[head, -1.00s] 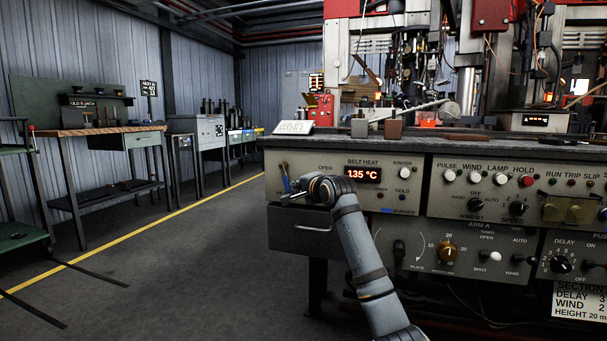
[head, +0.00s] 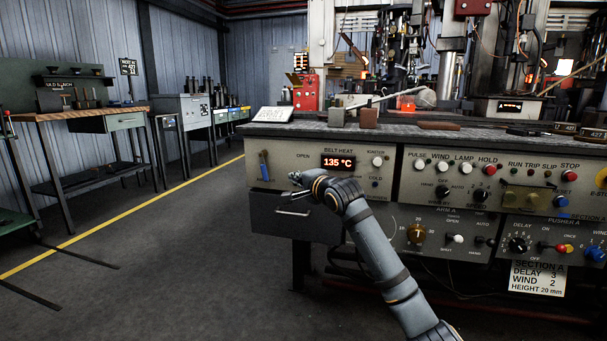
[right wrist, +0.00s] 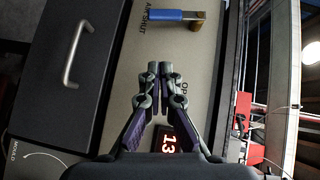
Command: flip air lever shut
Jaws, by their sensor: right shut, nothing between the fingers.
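The air lever (head: 263,166) is a blue handle on a brass pivot at the left end of the panel in the head view. It hangs downward from its pivot. In the right wrist view the lever (right wrist: 178,15) lies at the top, with its blue end towards the AIR SHUT lettering (right wrist: 155,28). My right gripper (head: 293,177) is to the right of the lever, apart from it. In the right wrist view its fingertips (right wrist: 160,68) are together and empty, below the lever in the picture. My left gripper is not in view.
A drawer (head: 290,214) with a bar handle is under the panel. The belt heat display (head: 338,162) reads 135 °C, beside an igniter knob (head: 377,161). More knobs and switches lie to the right.

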